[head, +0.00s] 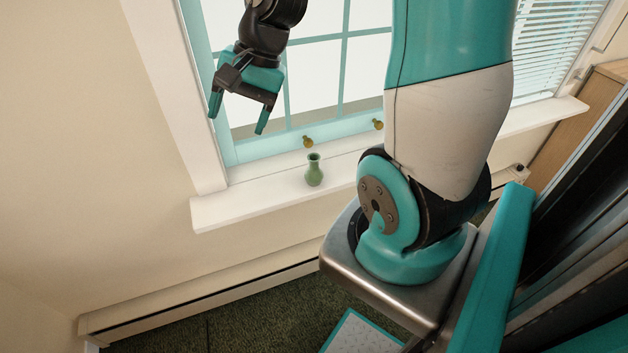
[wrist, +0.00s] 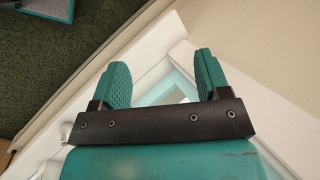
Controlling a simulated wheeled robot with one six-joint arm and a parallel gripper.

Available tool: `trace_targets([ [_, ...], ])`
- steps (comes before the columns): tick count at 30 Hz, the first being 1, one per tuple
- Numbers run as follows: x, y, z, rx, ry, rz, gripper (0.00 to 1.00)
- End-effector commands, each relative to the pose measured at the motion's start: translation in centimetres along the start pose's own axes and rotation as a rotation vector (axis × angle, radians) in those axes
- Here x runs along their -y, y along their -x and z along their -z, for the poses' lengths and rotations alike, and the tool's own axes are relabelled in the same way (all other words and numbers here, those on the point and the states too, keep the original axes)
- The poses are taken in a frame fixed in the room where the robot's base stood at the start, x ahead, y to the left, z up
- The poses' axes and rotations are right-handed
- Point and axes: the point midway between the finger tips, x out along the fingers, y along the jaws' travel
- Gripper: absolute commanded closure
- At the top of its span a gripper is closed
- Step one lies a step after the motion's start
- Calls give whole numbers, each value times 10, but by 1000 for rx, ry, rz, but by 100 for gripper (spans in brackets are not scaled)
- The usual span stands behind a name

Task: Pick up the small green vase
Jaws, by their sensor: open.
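The small green vase (head: 314,170) stands upright on the white window sill (head: 262,196), left of my arm's base in the head view. My gripper (head: 238,122) is up and to the left of the vase, in front of the window panes, with its two fingers apart and nothing between them. The wrist view also shows the gripper (wrist: 160,85) with its teal fingers spread and the space between them empty. I cannot make out the vase clearly in the wrist view.
The white window casing (head: 172,90) rises at the left. A baseboard heater (head: 200,298) runs along the wall below the sill. The sill left of the vase is clear.

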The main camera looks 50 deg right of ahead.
Motion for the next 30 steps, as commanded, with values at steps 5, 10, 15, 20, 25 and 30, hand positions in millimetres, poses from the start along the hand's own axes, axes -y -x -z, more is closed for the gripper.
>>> trace_targets([
  [5,-93,-14,112,-69,-797,135,31],
  [10,-178,-17,166,-90,-1348,272,31],
  [15,-225,-18,184,-89,-1625,357,31],
  [20,-232,-34,192,-83,-1683,373,31],
  [25,-225,-71,202,-82,-1680,369,31],
  [30,-219,-106,213,-83,-1678,369,31],
])
